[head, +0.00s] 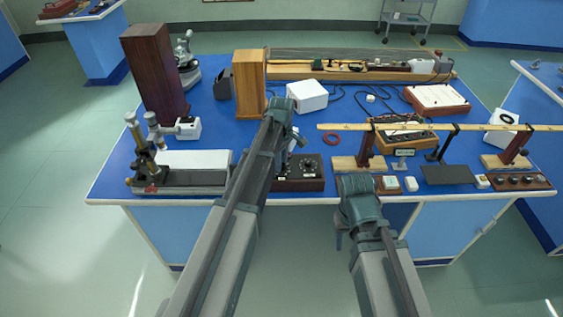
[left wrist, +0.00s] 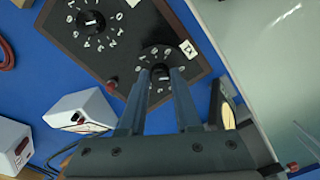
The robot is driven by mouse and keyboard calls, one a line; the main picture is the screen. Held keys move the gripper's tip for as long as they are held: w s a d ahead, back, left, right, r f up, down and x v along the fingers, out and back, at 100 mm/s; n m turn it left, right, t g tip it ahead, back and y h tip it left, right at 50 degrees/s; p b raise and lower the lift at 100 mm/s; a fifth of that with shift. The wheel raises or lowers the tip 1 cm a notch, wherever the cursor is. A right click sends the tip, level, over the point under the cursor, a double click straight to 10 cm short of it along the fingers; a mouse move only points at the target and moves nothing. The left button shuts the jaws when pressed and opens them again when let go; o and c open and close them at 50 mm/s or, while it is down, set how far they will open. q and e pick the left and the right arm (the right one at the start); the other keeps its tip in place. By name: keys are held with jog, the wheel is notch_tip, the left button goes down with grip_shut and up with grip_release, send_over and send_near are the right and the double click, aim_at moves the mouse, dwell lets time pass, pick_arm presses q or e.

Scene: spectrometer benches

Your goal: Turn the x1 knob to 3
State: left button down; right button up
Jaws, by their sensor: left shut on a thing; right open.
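The dark knob box (head: 301,180) stands at the front edge of the blue bench, below my left gripper in the head view. In the left wrist view its dark panel (left wrist: 130,50) carries numbered dials. The x1 knob (left wrist: 160,70) is beside a small white label (left wrist: 191,50) that reads X1 upside down. My left gripper (left wrist: 160,78) is shut on the x1 knob, its fingers on either side of it. The fingers hide part of the dial, so the pointer setting cannot be read. My right gripper (head: 347,225) is open and empty, in front of the bench edge.
Another knob (left wrist: 90,21) is on the same panel. A red ring (head: 330,139) and a white box (head: 307,96) lie behind the box. A wooden rail (head: 440,127) on stands is at the right. A metal instrument (head: 180,170) stands at the left.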

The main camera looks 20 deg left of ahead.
pick_arm(q)
jog(key=m, duration=0.9)
jog(key=shift+m, duration=0.3)
jog(key=m, duration=0.4)
jog(key=shift+m, duration=2.5)
jog(key=c, duration=0.6)
grip_release()
jog(key=shift+r, duration=0.15)
